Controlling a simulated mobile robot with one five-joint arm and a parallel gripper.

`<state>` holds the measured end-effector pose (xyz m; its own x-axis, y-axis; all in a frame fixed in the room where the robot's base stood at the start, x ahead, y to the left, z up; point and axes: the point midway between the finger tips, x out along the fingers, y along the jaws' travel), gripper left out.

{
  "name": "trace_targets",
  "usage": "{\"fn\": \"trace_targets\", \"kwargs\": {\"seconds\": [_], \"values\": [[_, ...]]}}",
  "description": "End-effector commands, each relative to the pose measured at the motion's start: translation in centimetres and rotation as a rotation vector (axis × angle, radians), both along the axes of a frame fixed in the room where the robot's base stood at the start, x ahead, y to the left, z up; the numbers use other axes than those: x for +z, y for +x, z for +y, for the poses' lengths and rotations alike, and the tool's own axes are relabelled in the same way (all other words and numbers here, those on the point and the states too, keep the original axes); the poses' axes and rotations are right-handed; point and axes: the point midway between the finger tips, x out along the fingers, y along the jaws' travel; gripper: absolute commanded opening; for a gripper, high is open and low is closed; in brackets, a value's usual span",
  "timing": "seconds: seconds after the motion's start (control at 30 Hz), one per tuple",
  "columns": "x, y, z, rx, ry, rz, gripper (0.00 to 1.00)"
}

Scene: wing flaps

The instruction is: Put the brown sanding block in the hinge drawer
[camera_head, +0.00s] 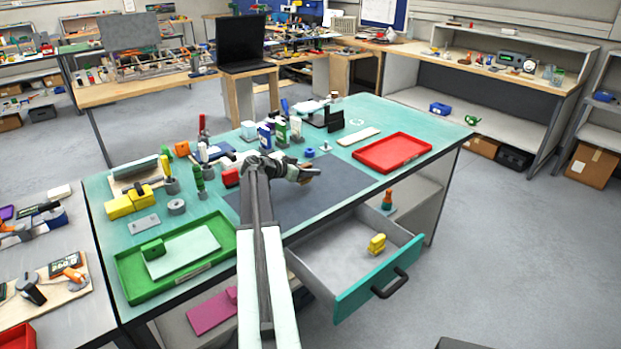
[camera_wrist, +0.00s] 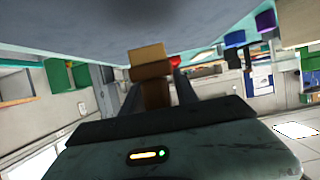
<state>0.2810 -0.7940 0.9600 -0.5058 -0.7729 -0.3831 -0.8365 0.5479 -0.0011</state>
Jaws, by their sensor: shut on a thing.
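My gripper (camera_head: 303,174) is held out over the dark mat on the teal workbench. In the wrist view my gripper (camera_wrist: 158,94) is shut on the brown sanding block (camera_wrist: 150,68), which sticks out past the fingertips. The block (camera_head: 312,172) shows only as a small brown piece in the head view. The hinge drawer (camera_head: 377,276) has a teal front and black handle and stands pulled open below the bench's near edge. A yellow object (camera_head: 377,243) sits inside it. The gripper and block are above and behind the drawer, apart from it.
The dark mat (camera_head: 330,187) lies on the bench under my arm. A red tray (camera_head: 391,153) is to its right and a green tray (camera_head: 130,275) to its left. Several bottles and tools stand at the back. The drawer floor around the yellow object is bare.

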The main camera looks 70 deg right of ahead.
Motion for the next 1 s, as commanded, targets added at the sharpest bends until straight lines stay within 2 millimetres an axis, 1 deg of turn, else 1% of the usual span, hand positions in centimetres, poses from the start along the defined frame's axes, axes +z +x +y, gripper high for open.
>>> {"fn": "trace_targets", "kwargs": {"seconds": [0.1, 0.13, 0.2, 0.3, 0.37, 0.47, 0.57, 0.7, 0.73, 0.77, 0.8, 1.0], "values": [[-0.1, 0.3, -0.8, 0.0, 0.0, 0.0, 0.0], [-0.4, 0.5, -1.1, 0.0, 0.0, 0.0, 0.0], [-2.3, 0.3, -0.8, 0.0, 0.0, 0.0, 0.0], [-3.9, 0.3, -0.7, 0.0, 0.0, 0.0, 0.0], [-4.1, 0.3, -0.7, -0.001, 0.0, 0.0, 0.0], [-3.6, 0.2, -0.7, -0.001, 0.0, 0.0, 0.0], [-3.6, 0.2, -0.7, -0.001, 0.0, 0.0, 0.0], [-4.1, 0.2, -0.8, -0.001, 0.0, 0.0, 0.0], [-3.9, 0.2, -0.7, -0.001, 0.0, 0.0, 0.44], [-3.9, 0.2, -0.8, -0.001, 0.0, 0.0, 0.52], [-3.9, 0.2, -0.7, -0.001, 0.0, 0.0, 0.57], [-3.9, 0.2, -0.8, -0.002, 0.0, 0.0, 0.57]]}}
